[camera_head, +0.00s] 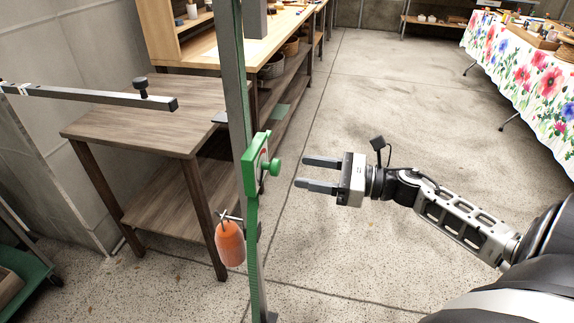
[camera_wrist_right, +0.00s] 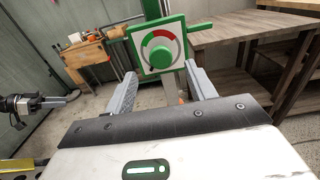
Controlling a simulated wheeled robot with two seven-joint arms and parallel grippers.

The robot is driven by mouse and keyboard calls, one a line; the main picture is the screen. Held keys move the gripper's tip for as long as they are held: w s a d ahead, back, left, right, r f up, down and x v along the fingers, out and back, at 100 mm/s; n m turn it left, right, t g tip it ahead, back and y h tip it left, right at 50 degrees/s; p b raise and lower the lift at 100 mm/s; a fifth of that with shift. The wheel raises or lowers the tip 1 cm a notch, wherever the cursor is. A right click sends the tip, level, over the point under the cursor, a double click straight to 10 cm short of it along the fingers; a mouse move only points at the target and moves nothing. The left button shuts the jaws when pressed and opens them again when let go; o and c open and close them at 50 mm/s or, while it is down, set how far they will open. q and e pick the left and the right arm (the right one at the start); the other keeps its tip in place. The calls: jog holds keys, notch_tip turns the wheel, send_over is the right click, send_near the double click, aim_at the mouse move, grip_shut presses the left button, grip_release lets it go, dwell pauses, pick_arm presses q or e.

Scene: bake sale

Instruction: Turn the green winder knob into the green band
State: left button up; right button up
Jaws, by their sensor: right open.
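The green winder knob (camera_head: 273,167) sticks out from a green plate (camera_head: 249,172) on an upright post.
An orange weight (camera_head: 230,244) hangs on the post below the plate. A wooden table (camera_head: 150,121) stands behind the post, with a grey bar (camera_head: 95,96) above it. The floor (camera_head: 345,110) behind my right gripper is clear. A flowered table (camera_head: 520,85) stands far right.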

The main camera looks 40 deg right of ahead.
aim_at(279, 167)
jog(key=shift+p+x, duration=0.3)
jog(key=shift+x, duration=2.45)
jog(key=c, duration=1)
